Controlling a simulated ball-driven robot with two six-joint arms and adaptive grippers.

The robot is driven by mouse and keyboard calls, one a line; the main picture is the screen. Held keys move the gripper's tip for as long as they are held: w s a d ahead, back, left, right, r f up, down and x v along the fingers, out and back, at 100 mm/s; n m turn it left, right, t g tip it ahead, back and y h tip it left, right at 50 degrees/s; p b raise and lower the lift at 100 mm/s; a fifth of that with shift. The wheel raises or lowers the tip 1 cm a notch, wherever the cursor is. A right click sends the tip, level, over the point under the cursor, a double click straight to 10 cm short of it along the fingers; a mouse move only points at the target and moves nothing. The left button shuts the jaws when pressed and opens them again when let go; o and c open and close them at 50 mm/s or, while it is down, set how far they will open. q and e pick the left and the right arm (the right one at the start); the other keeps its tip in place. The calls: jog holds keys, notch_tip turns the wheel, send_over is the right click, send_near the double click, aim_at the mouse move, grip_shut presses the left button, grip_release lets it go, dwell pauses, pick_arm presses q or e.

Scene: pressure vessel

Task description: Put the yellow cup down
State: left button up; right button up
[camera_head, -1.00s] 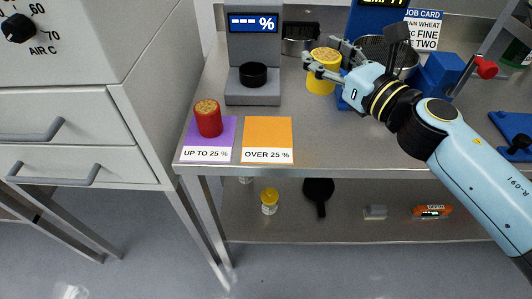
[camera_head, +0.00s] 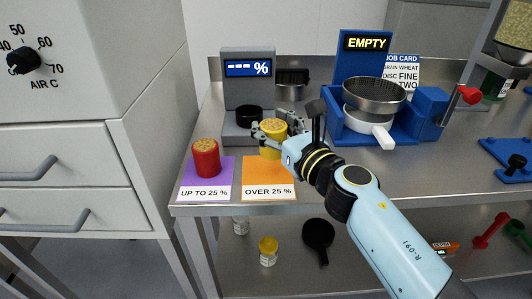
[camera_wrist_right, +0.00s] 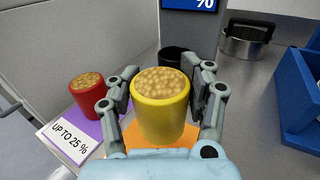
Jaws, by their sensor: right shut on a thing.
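The yellow cup (camera_head: 272,139), full of tan grains, is upright between the fingers of my right gripper (camera_head: 276,133). In the right wrist view the yellow cup (camera_wrist_right: 160,108) has a finger shut on each side of it. The cup is over the back part of the orange mat (camera_head: 268,183) labelled "OVER 25 %"; I cannot tell whether its hidden base touches anything. The red cup (camera_head: 206,158), also holding grains, stands on the purple mat (camera_head: 207,181) labelled "UP TO 25 %", to the left. My left gripper is not in view.
A grey meter (camera_head: 249,72) with a "--- %" display and a black round cup (camera_head: 248,115) stands just behind. A blue stand (camera_head: 358,124) with a sieve and white pan is to the right. The steel table's front edge is near the mats.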

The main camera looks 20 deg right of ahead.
jog(key=shift+w+a+f, duration=0.25)
jog(key=shift+a+f, duration=0.25)
notch_tip(320, 180, down, 4)
jog(key=b, duration=0.3)
jog(key=shift+r, duration=0.15)
jog(key=shift+r, duration=0.1)
jog(key=shift+f+b, duration=0.25)
jog(key=shift+b, duration=0.1)
jog(key=o, duration=1.4)
jog(key=shift+o, duration=0.2)
